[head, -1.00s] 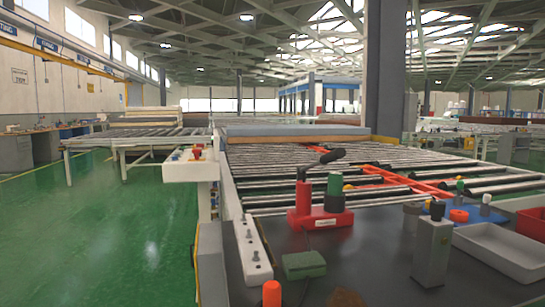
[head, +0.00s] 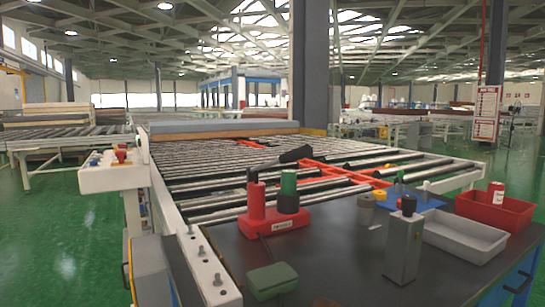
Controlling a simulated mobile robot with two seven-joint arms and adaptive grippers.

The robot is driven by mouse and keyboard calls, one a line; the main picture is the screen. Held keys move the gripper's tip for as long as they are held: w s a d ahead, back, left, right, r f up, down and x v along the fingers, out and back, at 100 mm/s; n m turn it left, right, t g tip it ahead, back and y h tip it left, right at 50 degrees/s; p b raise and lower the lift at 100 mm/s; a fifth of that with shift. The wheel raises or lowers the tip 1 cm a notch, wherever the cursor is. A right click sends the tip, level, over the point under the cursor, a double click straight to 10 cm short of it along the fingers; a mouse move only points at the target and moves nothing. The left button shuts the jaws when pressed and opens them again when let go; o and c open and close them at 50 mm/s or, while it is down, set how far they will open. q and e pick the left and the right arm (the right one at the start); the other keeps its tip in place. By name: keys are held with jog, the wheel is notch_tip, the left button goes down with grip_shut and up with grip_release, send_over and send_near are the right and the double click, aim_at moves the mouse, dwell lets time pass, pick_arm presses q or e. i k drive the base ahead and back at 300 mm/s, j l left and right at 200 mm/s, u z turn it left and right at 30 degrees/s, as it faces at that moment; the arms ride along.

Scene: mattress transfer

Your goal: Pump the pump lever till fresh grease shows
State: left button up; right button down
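A red unit (head: 272,222) stands upright on the dark bench top, with a red post (head: 256,196) at its left and a green cylinder (head: 288,192) at its right. A black handle-like bar (head: 295,154) shows just above and behind the green cylinder, tilted. It may be the pump lever, but I cannot tell where it joins. I cannot make out any grease. Neither of my grippers is in view.
The dark bench top (head: 340,255) also holds a green box (head: 272,281), a grey block with a black knob (head: 404,240), a grey tray (head: 460,239), a red bin (head: 495,210) and a blue mat (head: 408,201). A roller conveyor (head: 225,165) lies behind.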

aim_at(305, 151)
jog(key=k+j, duration=0.1)
jog(key=j, duration=0.35)
jog(key=k+j, duration=0.1)
jog(key=j, duration=0.4)
jog(key=k+j, duration=0.1)
jog(key=j, duration=0.35)
jog(key=i+j, duration=0.1)
jog(key=j, duration=0.25)
jog(key=i+j, duration=0.1)
jog(key=j, duration=0.65)
jog(key=i+j, duration=0.25)
jog(key=j, duration=0.2)
jog(key=i+j+u, duration=0.1)
jog(key=i+j, duration=0.15)
jog(key=j, duration=0.15)
